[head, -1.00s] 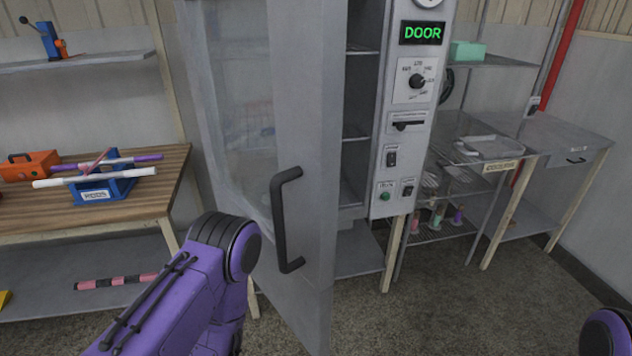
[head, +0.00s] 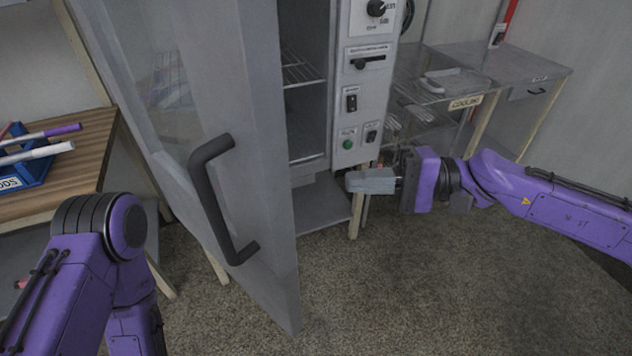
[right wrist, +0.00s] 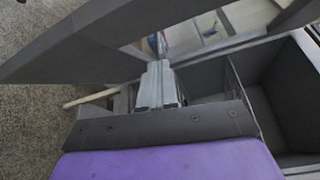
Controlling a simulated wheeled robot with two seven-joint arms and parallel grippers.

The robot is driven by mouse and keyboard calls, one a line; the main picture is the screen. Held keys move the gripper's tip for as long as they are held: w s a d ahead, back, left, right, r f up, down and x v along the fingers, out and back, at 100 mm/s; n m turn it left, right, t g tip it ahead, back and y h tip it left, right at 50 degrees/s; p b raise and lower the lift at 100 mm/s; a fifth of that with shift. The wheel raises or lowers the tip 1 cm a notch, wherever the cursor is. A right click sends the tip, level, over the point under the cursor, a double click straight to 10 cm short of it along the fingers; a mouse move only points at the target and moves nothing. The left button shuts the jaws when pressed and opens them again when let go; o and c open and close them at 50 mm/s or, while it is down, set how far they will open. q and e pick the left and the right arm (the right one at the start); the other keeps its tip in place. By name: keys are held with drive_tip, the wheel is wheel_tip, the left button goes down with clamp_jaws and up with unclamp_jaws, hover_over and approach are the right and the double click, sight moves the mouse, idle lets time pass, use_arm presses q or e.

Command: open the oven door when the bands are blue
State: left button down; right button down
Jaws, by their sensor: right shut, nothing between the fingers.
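The oven door (head: 245,130) stands open, swung out toward me, with its window at the left and its dark bar handle (head: 212,200) on the outer face. Dark shelves of the oven cavity (head: 305,85) show through the gap. My right gripper (head: 350,181) is shut and empty, to the right of the door's free edge, in front of the oven's lower front. In the right wrist view its fingers (right wrist: 158,85) point toward the opening, with the door (right wrist: 85,45) above left. My left arm shows at lower left, but its gripper is out of view. I cannot make out any blue bands.
The control panel (head: 358,90) has a dial, a slider, switches and a green button. A wooden bench (head: 75,165) with a blue rod stand (head: 38,170) and rods is at left. A cooling rack (head: 460,100) stands at right. Open floor (head: 400,300) lies in front.

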drive_tip(key=s+d+r+n+g, duration=0.1)
drive_tip(key=s+d+r+n, duration=0.2)
drive_tip(key=d+r, duration=0.25)
drive_tip(key=s+a+p, duration=0.2)
drive_tip(key=a+p, duration=0.1)
drive_tip(key=a, duration=1)
drive_tip(key=shift+a+r+y, duration=0.15)
drive_tip(key=shift+r+y, duration=0.05)
drive_tip(key=shift+y, duration=0.1)
drive_tip(key=shift+s, duration=0.1)
